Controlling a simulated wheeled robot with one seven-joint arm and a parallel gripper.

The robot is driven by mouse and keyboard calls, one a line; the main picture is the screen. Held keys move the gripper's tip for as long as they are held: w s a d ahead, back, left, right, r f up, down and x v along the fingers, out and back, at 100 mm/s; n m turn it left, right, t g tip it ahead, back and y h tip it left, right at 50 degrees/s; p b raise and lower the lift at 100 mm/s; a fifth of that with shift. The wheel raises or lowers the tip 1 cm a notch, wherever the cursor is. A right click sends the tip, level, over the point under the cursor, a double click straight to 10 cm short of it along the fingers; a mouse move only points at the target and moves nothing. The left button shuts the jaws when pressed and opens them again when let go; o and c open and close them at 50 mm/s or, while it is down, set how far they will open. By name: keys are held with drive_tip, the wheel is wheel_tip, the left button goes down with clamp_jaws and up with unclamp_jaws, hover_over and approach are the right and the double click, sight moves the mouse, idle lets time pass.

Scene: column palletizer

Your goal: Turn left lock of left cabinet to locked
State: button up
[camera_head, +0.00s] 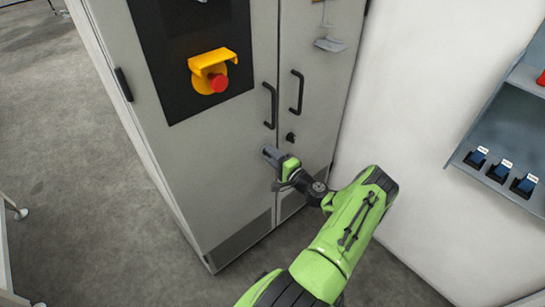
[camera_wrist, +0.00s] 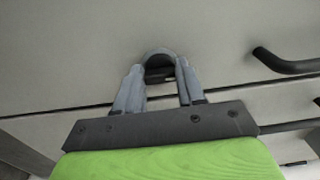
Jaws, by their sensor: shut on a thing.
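The left cabinet (camera_head: 205,175) is a tall grey two-door cabinet in the head view. My gripper (camera_head: 272,156) is at the left door, near the seam and below the door handles. In the wrist view my gripper (camera_wrist: 160,68) has both fingers close together on a small dark lock (camera_wrist: 158,71) at the door face. The lock's exact turn angle cannot be read. A second dark lock (camera_head: 291,137) sits on the right door, just right of my gripper.
Black handles stand out above the locks on the left door (camera_head: 270,106) and right door (camera_head: 297,92). A red emergency button (camera_head: 218,83) under a yellow guard is on a black panel.

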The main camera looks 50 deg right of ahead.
drive_tip(key=o, duration=1)
drive_tip(key=shift+o, duration=0.2)
drive_tip(key=p+v, duration=0.2)
drive_tip(key=v, duration=1.3)
drive_tip(key=shift+s+p, duration=0.35)
drive_tip(key=shift+p, duration=0.05)
drive_tip(key=shift+a, duration=0.1)
